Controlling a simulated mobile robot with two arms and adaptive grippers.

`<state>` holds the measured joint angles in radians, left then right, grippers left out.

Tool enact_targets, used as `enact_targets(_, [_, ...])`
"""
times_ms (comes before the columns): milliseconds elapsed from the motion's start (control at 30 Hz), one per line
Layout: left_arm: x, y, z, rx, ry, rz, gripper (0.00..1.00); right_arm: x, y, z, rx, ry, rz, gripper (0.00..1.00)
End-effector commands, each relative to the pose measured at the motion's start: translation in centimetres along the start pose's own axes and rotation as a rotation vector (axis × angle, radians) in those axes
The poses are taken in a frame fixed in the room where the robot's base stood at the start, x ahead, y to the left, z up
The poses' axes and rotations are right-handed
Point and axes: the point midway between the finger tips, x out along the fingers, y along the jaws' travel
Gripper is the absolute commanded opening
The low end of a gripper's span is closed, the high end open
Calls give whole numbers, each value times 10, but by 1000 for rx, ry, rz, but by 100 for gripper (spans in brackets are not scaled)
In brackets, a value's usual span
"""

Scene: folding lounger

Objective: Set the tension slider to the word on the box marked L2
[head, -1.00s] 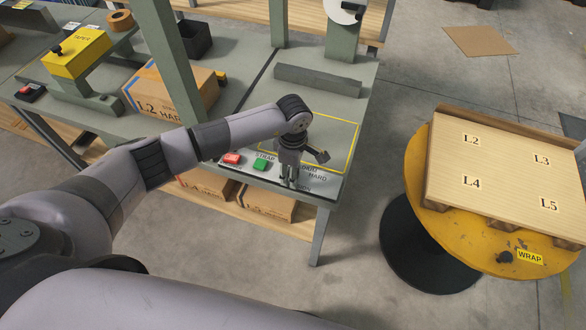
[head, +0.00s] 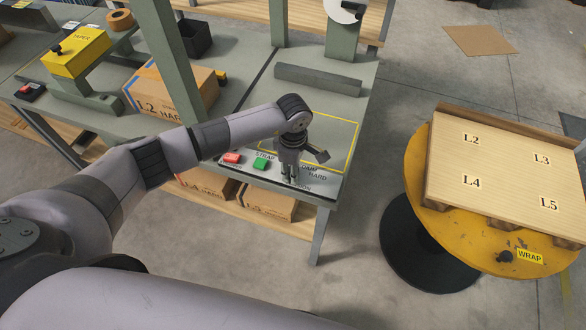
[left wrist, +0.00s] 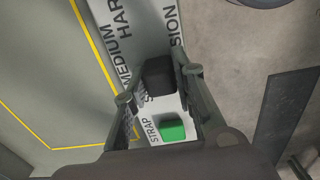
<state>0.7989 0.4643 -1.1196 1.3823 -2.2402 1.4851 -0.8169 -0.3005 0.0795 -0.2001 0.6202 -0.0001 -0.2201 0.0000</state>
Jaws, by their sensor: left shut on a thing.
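The box marked L2 (head: 150,88) is a brown carton on the bench. Its front reads L2 and what looks like HARD, partly hidden by a green post. The tension slider's black knob (left wrist: 158,76) is between the fingers of my left gripper (head: 289,179). That gripper is shut on it. In the left wrist view the knob sits beside a word starting with S, mostly hidden, at the STRAP end of the scale. MEDIUM and HARD lie farther up, clear of the knob. My right gripper is in neither current view.
A red button (head: 231,158) and a green button (head: 262,163) sit left of the slider on the same panel. A green post (head: 172,60) rises near the L2 box. A yellow spool table (head: 415,170) with a board marked L2 to L5 stands to the right.

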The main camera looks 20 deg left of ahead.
Motion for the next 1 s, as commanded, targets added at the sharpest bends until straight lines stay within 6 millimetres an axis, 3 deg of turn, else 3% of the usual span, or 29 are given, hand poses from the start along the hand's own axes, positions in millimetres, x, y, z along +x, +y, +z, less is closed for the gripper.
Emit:
enact_targets(267, [0,1,2,0,-1,2,0,2,0,0,0,0,0,40])
enact_targets(633, [3,1,66,3,-2,4,0,39,0,3,0,0,0,40])
enact_targets(967, [-1,0,72,1,-5,2,0,38,0,3,0,0,1,40])
enact_targets(1000, [-1,0,72,1,-6,2,26,38,0,3,0,0,1,40])
